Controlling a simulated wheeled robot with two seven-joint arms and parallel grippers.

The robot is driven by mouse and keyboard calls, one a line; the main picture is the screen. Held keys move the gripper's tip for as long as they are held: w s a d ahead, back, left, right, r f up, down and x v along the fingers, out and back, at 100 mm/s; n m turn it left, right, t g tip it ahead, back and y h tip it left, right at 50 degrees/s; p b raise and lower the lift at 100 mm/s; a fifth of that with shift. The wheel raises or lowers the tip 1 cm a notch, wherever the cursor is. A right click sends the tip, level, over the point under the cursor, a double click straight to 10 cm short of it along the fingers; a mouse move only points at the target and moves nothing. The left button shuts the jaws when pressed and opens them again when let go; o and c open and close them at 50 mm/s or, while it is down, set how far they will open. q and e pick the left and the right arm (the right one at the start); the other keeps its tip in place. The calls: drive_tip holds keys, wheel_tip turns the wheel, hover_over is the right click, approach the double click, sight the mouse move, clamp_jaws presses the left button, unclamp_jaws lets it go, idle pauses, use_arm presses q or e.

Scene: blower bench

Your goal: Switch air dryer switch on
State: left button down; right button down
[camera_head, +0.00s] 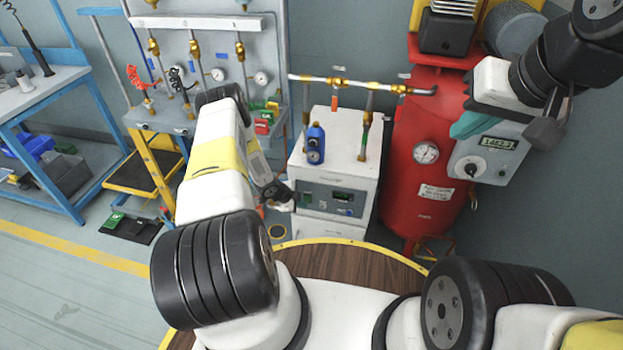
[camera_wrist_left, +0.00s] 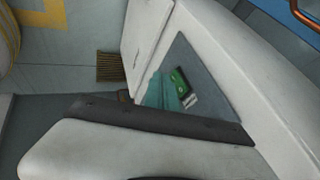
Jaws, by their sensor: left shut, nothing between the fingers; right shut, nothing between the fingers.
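The air dryer (camera_head: 336,165) is a white box left of the red tank. Its grey front panel (camera_head: 322,205) has a dark display and a small green switch (camera_head: 305,198) at its left. My left gripper (camera_head: 286,194) is shut and empty, at the left edge of this panel. In the left wrist view, its teal fingertip (camera_wrist_left: 158,92) is beside the green switch (camera_wrist_left: 179,82); I cannot tell whether they touch, or the switch's position. My right gripper (camera_head: 470,125), with teal fingertips, is shut and empty at the upper right, in front of the tank's grey control box.
The red tank (camera_head: 425,190) has a gauge and a grey control box (camera_head: 490,160) with a lit display and dial. Brass pipes and a blue filter (camera_head: 315,143) stand on the dryer. A blue workbench (camera_head: 45,100) is far left.

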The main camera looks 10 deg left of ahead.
use_arm(q)
drive_tip(key=shift+w+f, duration=0.1)
drive_tip(key=shift+w, duration=0.6)
drive_tip(key=shift+d, duration=0.1)
drive_tip(key=shift+w+f, duration=0.1)
drive_tip(key=shift+w, duration=0.1)
drive_tip(key=shift+r, duration=0.85)
